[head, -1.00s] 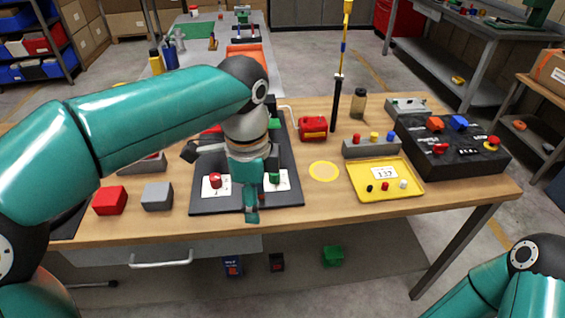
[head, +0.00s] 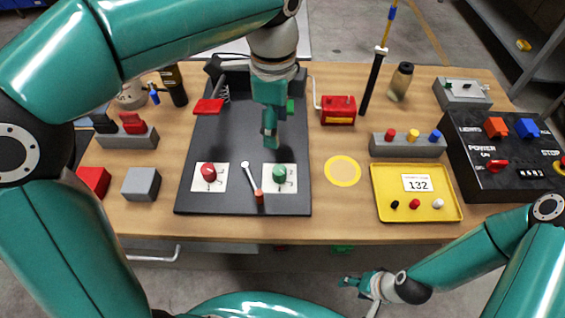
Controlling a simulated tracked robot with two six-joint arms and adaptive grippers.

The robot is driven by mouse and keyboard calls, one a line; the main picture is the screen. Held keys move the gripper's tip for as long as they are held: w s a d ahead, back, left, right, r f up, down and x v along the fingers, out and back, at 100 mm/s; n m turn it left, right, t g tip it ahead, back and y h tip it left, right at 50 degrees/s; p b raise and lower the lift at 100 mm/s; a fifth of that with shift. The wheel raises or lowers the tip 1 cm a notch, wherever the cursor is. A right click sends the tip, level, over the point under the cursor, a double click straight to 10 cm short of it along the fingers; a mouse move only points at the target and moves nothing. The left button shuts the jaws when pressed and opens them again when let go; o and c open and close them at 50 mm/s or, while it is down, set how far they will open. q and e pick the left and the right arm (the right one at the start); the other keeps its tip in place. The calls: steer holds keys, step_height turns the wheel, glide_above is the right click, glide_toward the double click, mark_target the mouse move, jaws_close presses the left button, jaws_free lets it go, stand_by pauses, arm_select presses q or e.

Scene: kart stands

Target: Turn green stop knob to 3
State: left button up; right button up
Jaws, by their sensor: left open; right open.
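The green stop knob (head: 279,173) sits on a white dial plate (head: 289,186) at the front right of the dark panel (head: 240,203). The numbers on the plate are too small to read. My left gripper (head: 270,138) is open and empty, pointing down above the panel, behind the green knob and apart from it. A red knob (head: 208,172) sits on a second white plate to the left. Between the two plates a small lever (head: 252,178) with an orange end shows. My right gripper (head: 360,286) is open and empty in front of the table, low at the lower right.
A yellow tray (head: 380,213) with card 132 and small pegs lies to the right, beside a black power box (head: 490,180). A red crank box (head: 338,109) stands behind a yellow ring mark (head: 342,171). Grey and red blocks (head: 141,184) stand left of the panel.

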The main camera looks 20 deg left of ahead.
mark_target(280, 169)
arm_select(q)
steer(key=f, duration=1)
steer(key=f+b, duration=0.1)
steer(key=f, duration=0.4)
steer(key=shift+d+f, duration=0.25)
steer(key=shift+d, duration=0.05)
jaws_close()
steer(key=shift+w+n, duration=0.1)
steer(key=shift+n, duration=0.9)
jaws_free()
steer(key=shift+r, duration=0.1)
